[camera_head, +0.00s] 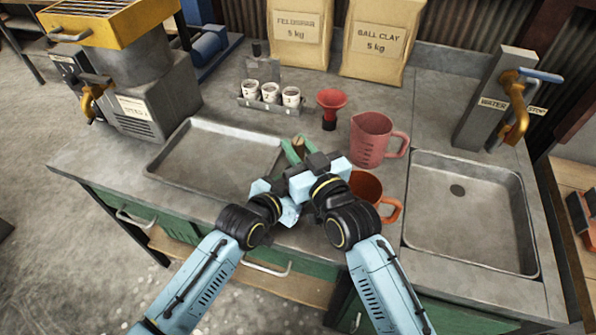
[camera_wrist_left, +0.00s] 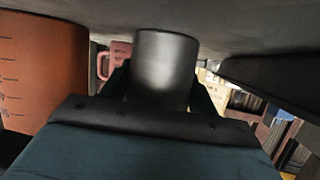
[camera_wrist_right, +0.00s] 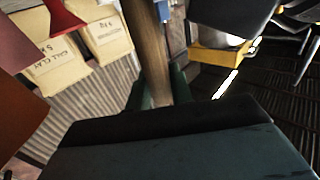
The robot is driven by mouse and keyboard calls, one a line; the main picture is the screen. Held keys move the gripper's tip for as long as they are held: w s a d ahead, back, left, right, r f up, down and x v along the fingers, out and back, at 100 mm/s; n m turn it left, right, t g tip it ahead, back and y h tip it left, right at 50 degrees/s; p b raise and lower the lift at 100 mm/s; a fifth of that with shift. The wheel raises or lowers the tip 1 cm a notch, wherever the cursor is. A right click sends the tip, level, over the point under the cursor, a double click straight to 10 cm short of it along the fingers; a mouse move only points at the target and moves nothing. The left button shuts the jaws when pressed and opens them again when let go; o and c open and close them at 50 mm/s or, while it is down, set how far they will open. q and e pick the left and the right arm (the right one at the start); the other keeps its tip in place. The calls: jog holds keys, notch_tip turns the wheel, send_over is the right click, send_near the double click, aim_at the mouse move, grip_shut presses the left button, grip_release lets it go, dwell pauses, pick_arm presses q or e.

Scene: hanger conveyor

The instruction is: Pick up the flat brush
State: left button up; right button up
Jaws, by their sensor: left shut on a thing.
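The flat brush (camera_wrist_right: 148,45) shows in the right wrist view as a long wooden handle running between the fingers of my right gripper (camera_wrist_right: 162,92). In the head view my right gripper (camera_head: 300,152) has its green fingers on either side of a brown wooden end. I cannot tell whether they press on it. My left gripper (camera_head: 282,200) is just lower left of it, its fingers hidden there. In the left wrist view my left gripper (camera_wrist_left: 162,92) is shut on a dark metallic round part, apparently the brush's ferrule, close to the counter. The bristles are hidden.
An orange jug (camera_head: 368,188) stands right beside my right gripper, and a pink jug (camera_head: 372,140) behind it. A red funnel-shaped thing (camera_head: 331,98) and a rack of cups (camera_head: 270,103) stand behind. An empty metal tray (camera_head: 165,170) lies left, a sink (camera_head: 470,225) right.

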grip_shut()
notch_tip(320, 180, up, 10)
jog(key=shift+r, duration=0.1)
dwell(0.4)
pick_arm(q)
jog(key=o, duration=1.2)
